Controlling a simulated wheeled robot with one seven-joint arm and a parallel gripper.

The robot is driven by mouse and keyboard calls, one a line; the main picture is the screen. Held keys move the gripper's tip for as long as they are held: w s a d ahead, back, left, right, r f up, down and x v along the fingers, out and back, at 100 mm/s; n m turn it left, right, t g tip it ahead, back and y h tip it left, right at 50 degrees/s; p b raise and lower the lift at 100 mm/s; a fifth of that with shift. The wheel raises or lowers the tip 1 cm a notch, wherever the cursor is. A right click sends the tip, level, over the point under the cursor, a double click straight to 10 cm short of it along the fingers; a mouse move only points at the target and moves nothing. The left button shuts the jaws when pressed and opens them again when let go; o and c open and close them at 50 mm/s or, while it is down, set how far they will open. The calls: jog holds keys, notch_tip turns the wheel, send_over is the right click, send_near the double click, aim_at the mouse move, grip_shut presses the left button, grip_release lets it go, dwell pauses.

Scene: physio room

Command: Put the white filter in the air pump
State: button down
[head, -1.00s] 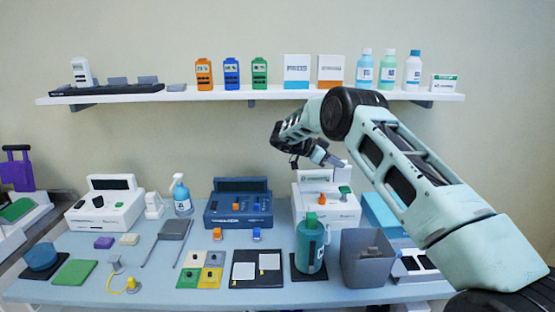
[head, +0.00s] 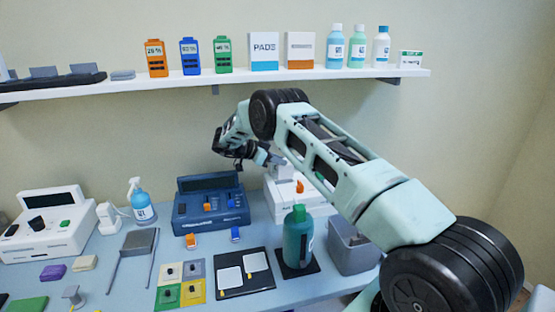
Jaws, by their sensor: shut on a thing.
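My gripper (head: 268,159) is above the back of the table, just left of the upper part of a white machine (head: 284,206). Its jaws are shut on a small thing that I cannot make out. My arm hides much of the white machine; an orange part (head: 300,186) shows on it. I cannot tell from the picture whether this machine is the air pump. A small cream block (head: 84,263) lies at the left of the table, beside a purple block (head: 53,272). I cannot tell whether the cream block is the white filter.
A blue console (head: 210,206) stands left of the white machine. A green bottle (head: 298,238) and a grey bin (head: 352,248) stand in front, below my arm. A spray bottle (head: 141,202) and another white machine (head: 45,225) are left. A loaded shelf (head: 220,78) hangs above.

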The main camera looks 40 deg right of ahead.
aim_at(278, 174)
jog(key=f+b, duration=0.1)
jog(key=f, duration=0.2)
jog(key=f+b, duration=0.1)
jog(key=f, duration=0.1)
jog(key=shift+s+a+b, duration=0.15)
jog(key=shift+s+b, duration=0.1)
jog(key=shift+b, duration=0.1)
jog(key=shift+f, duration=0.45)
jog(key=shift+d, duration=0.25)
jog(key=shift+w+a+b, duration=0.35)
jog(key=shift+a+b, duration=0.05)
jog(key=shift+a, duration=0.4)
jog(key=shift+w+a+r+b, duration=0.2)
jog(key=shift+w+a+b, duration=0.1)
jog(key=shift+w+a, duration=0.3)
dwell(0.9)
jog(key=shift+s+a+r, duration=0.1)
jog(key=shift+r, duration=0.15)
jog(key=shift+r+p, duration=0.4)
jog(key=shift+r, duration=0.15)
jog(key=shift+s+f, duration=0.15)
jog(key=shift+s, duration=0.05)
dwell(1.2)
